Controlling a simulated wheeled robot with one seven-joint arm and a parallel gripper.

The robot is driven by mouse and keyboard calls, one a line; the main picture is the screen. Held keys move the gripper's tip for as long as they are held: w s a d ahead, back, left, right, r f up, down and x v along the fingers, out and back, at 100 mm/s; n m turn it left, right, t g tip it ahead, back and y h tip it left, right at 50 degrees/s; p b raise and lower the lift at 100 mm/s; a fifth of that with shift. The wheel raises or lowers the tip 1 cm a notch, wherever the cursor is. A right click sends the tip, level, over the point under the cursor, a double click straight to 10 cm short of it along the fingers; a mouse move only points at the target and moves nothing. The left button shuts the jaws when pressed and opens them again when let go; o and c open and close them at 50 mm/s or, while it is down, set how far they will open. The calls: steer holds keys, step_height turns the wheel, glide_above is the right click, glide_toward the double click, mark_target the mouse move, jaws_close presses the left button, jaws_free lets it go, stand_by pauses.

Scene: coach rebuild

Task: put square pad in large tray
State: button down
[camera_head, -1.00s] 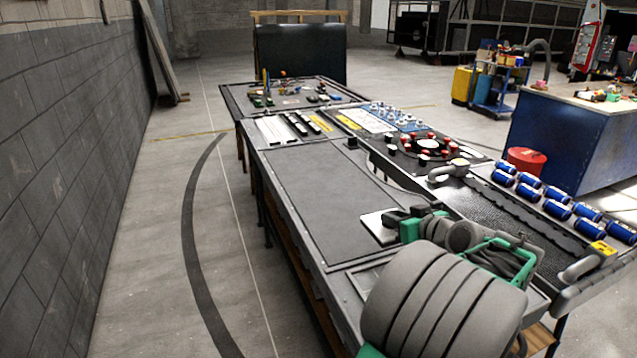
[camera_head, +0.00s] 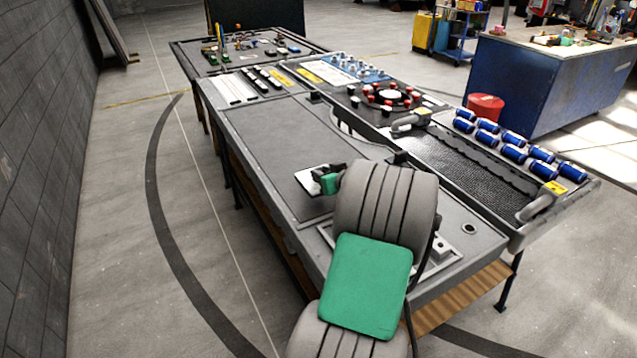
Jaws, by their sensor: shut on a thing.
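The square pad (camera_head: 308,183) is a thin pale plate above the dark mat on the near bench. My gripper (camera_head: 324,181) is shut on its right edge, and the dark fingers and my green wrist part cover that side. I cannot tell how far the pad is off the mat. The large tray (camera_head: 450,158) is a long dark tray with a ribbed floor and a grey handle at each end. It lies along the bench's right side, to the right of my gripper and apart from the pad.
Several blue cans (camera_head: 514,154) line the tray's far right side. A round black fixture with red knobs (camera_head: 388,96) stands behind the tray. The dark mat (camera_head: 270,140) left of the pad is clear. My arm hides part of the bench front.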

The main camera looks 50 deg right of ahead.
steer(key=shift+w+f, duration=0.6)
steer(key=shift+f, duration=0.05)
steer(key=f, duration=0.3)
steer(key=shift+w+p, duration=0.3)
steer(key=shift+p, duration=0.1)
steer(key=shift+d+f, duration=0.1)
steer(key=shift+f, duration=0.25)
steer(key=shift+f, duration=0.2)
steer(key=c, duration=1.2)
jaws_free()
steer(key=shift+o, duration=0.2)
